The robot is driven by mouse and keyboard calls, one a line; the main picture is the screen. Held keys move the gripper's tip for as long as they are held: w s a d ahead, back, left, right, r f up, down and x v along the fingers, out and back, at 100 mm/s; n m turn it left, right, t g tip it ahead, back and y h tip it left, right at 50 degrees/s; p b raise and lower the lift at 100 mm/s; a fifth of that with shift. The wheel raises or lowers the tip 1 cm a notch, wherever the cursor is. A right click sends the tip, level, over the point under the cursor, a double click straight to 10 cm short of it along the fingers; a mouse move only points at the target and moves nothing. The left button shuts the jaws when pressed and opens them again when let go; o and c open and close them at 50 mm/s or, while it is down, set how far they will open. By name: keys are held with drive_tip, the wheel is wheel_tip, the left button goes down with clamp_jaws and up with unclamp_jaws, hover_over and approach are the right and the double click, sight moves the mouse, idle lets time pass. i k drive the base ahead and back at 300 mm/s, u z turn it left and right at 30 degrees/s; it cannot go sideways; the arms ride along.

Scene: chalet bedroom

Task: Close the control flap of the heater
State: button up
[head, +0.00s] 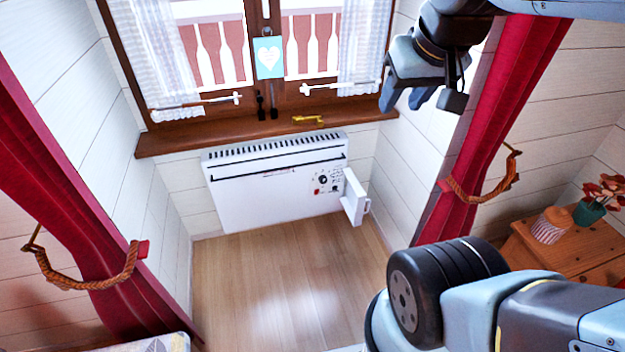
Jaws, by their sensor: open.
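The white heater (263,200) hangs on the wall below the window sill. Its control flap (355,198) stands open at the heater's right end, swung out from the front. The control panel with dark knobs (326,182) is exposed beside it. My gripper (403,103) is up at the top right, in front of the right side of the window and the curtain. It is open and empty, with its fingers pointing down, above the flap in the picture and apart from it.
The wooden sill (180,139) juts out above the heater. Red curtains hang at left (70,190) and right (480,130), tied with ropes. A wooden cabinet (545,255) with a potted plant (592,208) stands at right. The floor (285,285) before the heater is clear.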

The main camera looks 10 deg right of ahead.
sight(354, 204)
drive_tip(key=u, duration=0.2)
drive_tip(key=k, duration=0.1)
drive_tip(key=z, duration=0.45)
drive_tip(key=i, duration=1.05)
